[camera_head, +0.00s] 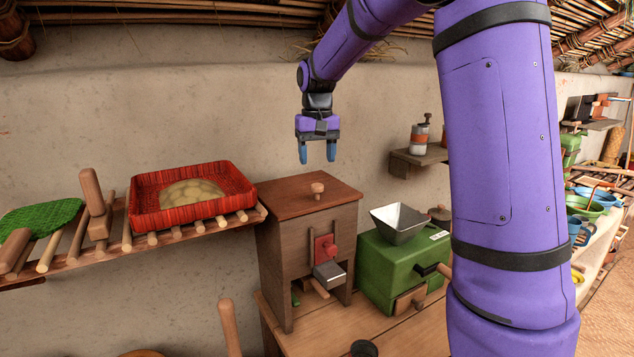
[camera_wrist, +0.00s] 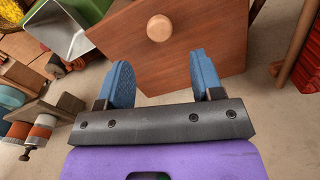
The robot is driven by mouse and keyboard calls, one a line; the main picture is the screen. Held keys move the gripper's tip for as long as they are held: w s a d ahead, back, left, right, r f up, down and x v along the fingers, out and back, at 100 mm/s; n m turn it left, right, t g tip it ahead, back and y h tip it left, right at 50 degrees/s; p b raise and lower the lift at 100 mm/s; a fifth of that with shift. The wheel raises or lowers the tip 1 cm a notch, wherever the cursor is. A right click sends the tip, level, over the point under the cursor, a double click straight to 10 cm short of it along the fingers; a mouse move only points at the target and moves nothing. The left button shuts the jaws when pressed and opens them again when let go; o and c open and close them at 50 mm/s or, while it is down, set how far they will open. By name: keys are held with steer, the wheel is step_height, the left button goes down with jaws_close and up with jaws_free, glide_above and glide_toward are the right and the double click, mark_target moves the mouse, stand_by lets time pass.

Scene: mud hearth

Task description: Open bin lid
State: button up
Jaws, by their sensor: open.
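The bin (camera_head: 296,262) is a brown wooden box standing on a wooden table against the wall. Its flat lid (camera_head: 285,202) lies on top and looks closed, with a round wooden knob (camera_head: 318,188) on it. A red piece (camera_head: 326,246) and a small metal chute are on its front. My gripper (camera_head: 317,155) is open and empty, pointing down above the knob and apart from it. In the wrist view, the lid (camera_wrist: 190,40) shows beyond my fingertips (camera_wrist: 160,72), and the knob (camera_wrist: 159,28) lies a little beyond the gap between them.
A green grinder (camera_head: 395,262) with a metal hopper (camera_head: 399,222) stands just right of the bin. A slatted shelf (camera_head: 75,262) with a red woven tray (camera_head: 160,221) is at the left. A small wall shelf (camera_head: 408,161) holds a jar. The air around my gripper is clear.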

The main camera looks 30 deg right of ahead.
mark_target(317, 185)
step_height(317, 185, down, 7)
steer(key=shift+f, duration=0.1)
stand_by(0.4)
jaws_close()
steer(key=shift+w+r, duration=0.1)
steer(key=shift+r, duration=0.1)
